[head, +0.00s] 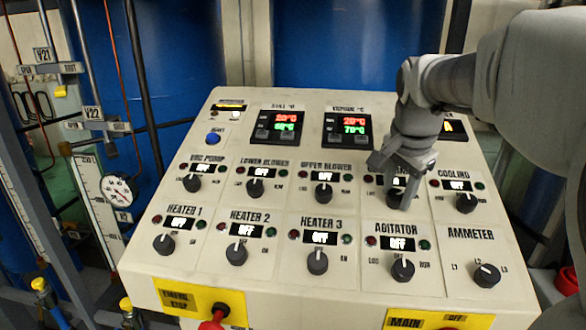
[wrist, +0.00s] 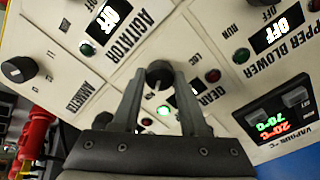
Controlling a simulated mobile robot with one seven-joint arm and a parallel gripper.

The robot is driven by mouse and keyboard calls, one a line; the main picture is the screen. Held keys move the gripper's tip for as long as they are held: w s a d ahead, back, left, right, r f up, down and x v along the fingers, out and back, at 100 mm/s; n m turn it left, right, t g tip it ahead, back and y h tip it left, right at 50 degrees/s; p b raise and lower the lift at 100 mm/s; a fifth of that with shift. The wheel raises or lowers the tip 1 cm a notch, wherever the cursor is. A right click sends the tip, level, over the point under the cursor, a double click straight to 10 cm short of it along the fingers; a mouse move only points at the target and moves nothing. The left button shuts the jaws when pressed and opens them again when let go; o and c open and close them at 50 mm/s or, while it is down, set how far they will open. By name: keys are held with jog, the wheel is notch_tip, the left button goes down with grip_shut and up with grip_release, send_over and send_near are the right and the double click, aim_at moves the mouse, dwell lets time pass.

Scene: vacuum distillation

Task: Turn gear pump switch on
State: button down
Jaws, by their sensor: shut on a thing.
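The gear pump switch is a dark round knob (wrist: 159,74) in the upper row of the sloped panel. In the wrist view, my gripper (wrist: 158,82) has one finger on each side of it and is shut on it. In the head view, my gripper (head: 397,185) reaches down from the upper right and hides most of the knob and label. The gear pump display (head: 400,182) is partly covered and its text is not fully readable. In the wrist view, a green lamp (wrist: 163,110) shows between the fingers.
The agitator knob (head: 402,270) stands just below, with the upper blower knob (head: 323,193) to the left and the cooling knob (head: 466,203) to the right. Their displays read OFF. Two temperature displays (head: 347,130) sit above. A red main knob (head: 447,328) is at the bottom.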

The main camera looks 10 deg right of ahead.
jog(key=shift+c, duration=2.2)
grip_release()
jog(key=p+v, duration=0.1)
jog(key=v, duration=1.6)
jog(key=shift+r+p, duration=0.2)
jog(key=shift+p, duration=0.15)
jog(key=shift+s, duration=0.15)
